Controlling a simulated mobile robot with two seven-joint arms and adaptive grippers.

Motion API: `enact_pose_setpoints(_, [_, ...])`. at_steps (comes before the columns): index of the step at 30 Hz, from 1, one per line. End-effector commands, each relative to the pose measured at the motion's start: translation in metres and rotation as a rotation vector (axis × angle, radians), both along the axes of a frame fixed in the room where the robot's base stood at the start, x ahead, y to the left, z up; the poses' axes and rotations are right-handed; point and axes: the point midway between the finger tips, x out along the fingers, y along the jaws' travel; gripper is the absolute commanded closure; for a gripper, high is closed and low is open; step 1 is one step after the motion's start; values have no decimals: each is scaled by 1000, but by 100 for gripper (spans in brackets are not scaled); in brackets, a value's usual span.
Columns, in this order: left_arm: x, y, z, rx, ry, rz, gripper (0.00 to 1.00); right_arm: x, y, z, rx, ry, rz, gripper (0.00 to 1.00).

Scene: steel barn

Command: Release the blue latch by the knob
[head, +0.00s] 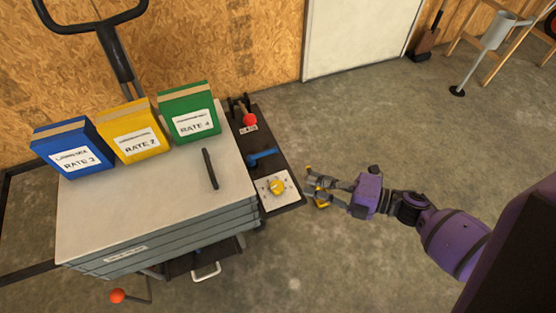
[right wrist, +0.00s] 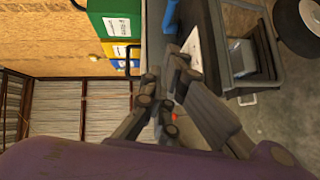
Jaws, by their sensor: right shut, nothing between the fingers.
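The blue latch (head: 262,158) lies on a dark panel fixed along the right side of the cart, between a red-knobbed lever and a yellow dial. It also shows in the right wrist view (right wrist: 170,14) at the top edge, beyond my fingers. My right gripper (head: 311,186) is shut and empty, just right of the panel's edge. It is nearest the yellow dial and apart from the latch. In the right wrist view my fingers (right wrist: 168,82) come close together with nothing held. My left gripper is not in view.
The red-knobbed lever (head: 249,120) and yellow dial (head: 277,187) sit on either side of the latch. Blue (head: 67,147), yellow (head: 133,130) and green (head: 189,112) binders stand on the grey cart (head: 130,205).

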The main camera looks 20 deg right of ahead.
Motion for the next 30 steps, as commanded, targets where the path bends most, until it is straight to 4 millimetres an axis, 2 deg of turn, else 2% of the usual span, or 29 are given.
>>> enact_pose_setpoints(7, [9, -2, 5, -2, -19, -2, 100, 16, 17, -2, 2, -2, 0, 100])
enact_pose_setpoints(18, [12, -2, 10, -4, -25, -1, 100, 68, 74, -12, 3, -2, -2, 100])
enact_pose_setpoints(24, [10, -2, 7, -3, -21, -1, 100, 96, 74, -20, 0, 1, -2, 100])
enact_pose_setpoints(30, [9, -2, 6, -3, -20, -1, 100, 106, 75, -22, 1, 1, -1, 100])
